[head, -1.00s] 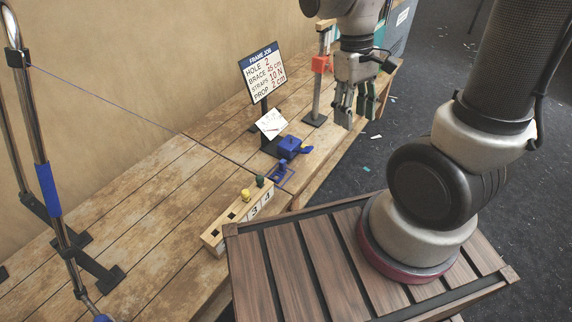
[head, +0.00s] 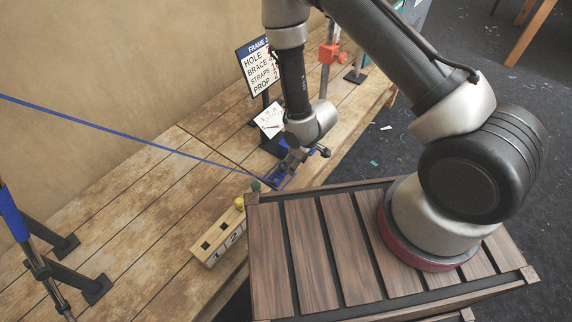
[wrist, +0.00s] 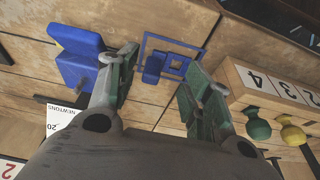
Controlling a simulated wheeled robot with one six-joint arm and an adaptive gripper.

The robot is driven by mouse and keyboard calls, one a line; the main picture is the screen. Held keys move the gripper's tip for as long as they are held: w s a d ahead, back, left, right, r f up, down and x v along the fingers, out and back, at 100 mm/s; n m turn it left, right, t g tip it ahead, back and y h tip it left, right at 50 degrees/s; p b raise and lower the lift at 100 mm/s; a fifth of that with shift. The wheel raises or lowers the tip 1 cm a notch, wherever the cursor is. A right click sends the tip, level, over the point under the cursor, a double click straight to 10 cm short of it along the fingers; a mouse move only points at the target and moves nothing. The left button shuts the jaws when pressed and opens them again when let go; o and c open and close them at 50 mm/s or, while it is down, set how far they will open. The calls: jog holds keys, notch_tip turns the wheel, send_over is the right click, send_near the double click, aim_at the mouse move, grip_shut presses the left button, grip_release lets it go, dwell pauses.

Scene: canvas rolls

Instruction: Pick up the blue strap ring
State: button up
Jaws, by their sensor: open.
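In the head view the ring (head: 289,183) lies at the end of a long blue strap (head: 150,143), just below my gripper (head: 283,172). In the wrist view my gripper (wrist: 165,66) is open, its green-grey fingers on either side of the ring and nothing held between them. Whether the fingertips touch the ring is unclear.
A blue buckle-like block (wrist: 80,55) lies close beside the left finger in the wrist view. A numbered wooden block (wrist: 270,85) with green (wrist: 258,129) and yellow (wrist: 292,134) knobs stands on the right. A sign (head: 260,67) and a stand with an orange clamp (head: 328,53) stand behind.

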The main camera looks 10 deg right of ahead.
aim_at(278, 172)
jog(key=shift+t+y, duration=0.4)
jog(key=w+a+f, duration=0.1)
jog(key=f, duration=0.1)
jog(key=w+a+f, duration=0.1)
jog(key=w+f, duration=0.1)
jog(key=w+a+f, duration=0.1)
jog(key=f, duration=0.1)
jog(key=shift+w+a+f, duration=0.1)
jog(key=shift+w+a, duration=0.05)
jog(key=shift+a, duration=0.15)
jog(key=shift+c, duration=0.4)
grip_shut()
